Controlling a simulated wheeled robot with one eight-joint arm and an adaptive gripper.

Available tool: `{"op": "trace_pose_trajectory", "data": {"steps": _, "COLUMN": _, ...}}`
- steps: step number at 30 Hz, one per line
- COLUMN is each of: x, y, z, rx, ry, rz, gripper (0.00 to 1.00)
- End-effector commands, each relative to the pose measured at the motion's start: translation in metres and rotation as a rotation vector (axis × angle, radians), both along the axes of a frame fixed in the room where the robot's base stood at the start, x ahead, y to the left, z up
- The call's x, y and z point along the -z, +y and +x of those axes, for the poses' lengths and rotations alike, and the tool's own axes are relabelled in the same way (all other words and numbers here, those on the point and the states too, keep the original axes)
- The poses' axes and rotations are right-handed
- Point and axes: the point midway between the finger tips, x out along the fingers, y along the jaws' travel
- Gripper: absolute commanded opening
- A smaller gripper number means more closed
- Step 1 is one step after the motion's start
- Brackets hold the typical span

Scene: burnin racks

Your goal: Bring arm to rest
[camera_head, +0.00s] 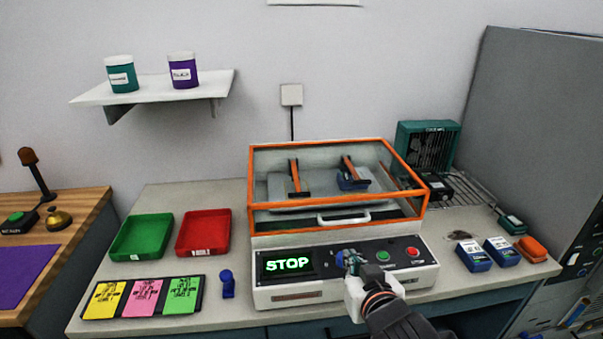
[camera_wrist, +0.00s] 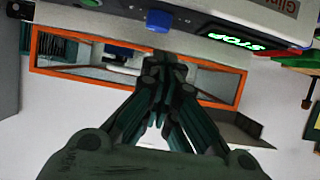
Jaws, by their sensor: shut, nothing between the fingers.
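My gripper (camera_head: 347,260) is in front of the machine's control panel in the head view, close to a blue knob to the right of the display. My arm reaches in from the bottom right. In the wrist view my gripper (camera_wrist: 163,62) has its fingers together and holds nothing. The blue knob (camera_wrist: 159,20) shows just beyond the fingertips; I cannot tell whether they touch it. The machine's display (camera_head: 288,263) reads STOP in green. A green button (camera_head: 382,256) and a red button (camera_head: 413,252) sit right of my gripper.
The machine's orange-framed clear cover (camera_head: 335,229) is down. A green tray (camera_head: 142,237), a red tray (camera_head: 204,233) and coloured cards (camera_head: 144,298) lie left. A small blue object (camera_head: 228,285) stands near the machine. Blue boxes (camera_head: 473,257) and a green fan unit (camera_head: 427,147) stand right.

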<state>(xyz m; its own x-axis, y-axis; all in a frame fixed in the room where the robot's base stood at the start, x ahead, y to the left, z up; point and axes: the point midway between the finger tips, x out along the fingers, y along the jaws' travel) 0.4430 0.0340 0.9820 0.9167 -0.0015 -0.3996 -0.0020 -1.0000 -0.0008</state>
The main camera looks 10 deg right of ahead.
Motion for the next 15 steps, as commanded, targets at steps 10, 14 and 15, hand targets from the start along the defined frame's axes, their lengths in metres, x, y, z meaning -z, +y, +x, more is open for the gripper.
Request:
{"op": "trace_pose_trajectory", "data": {"steps": 10, "x": -0.004, "y": -0.024, "z": -0.006, "rx": 0.05, "ry": 0.199, "rz": -0.02, "gripper": 0.0}}
{"op": "trace_pose_trajectory", "data": {"steps": 14, "x": -0.011, "y": -0.032, "z": -0.022, "rx": 0.052, "ry": 0.313, "rz": -0.02, "gripper": 0.0}}
{"op": "trace_pose_trajectory", "data": {"steps": 15, "x": -0.015, "y": -0.034, "z": -0.028, "rx": 0.049, "ry": 0.347, "rz": -0.02, "gripper": 0.0}}
